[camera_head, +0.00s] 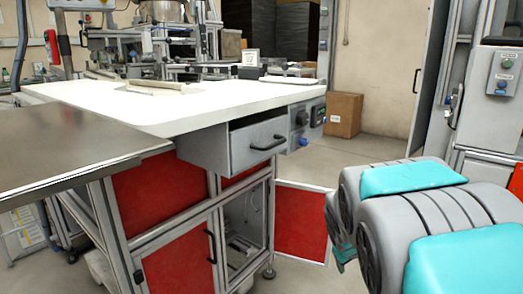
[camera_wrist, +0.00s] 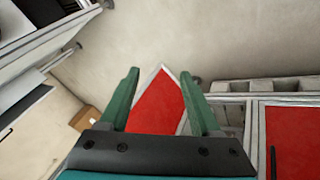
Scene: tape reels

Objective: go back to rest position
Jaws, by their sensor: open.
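My gripper (camera_wrist: 160,98) shows in the wrist view with its two green fingers apart and nothing between them. It points down toward the floor, above the red cabinet door. My grey and teal arm fills the lower right of the head view, folded close to the camera and to the right of the workbench. In the head view the fingers are mostly hidden behind the arm.
A white-topped workbench (camera_head: 150,100) stands at the left, with a partly open grey drawer (camera_head: 235,147). Below it, a red cabinet door (camera_head: 302,222) swings out. A cardboard box (camera_head: 343,114) sits by the back wall. A grey machine with buttons (camera_head: 500,75) is at the right.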

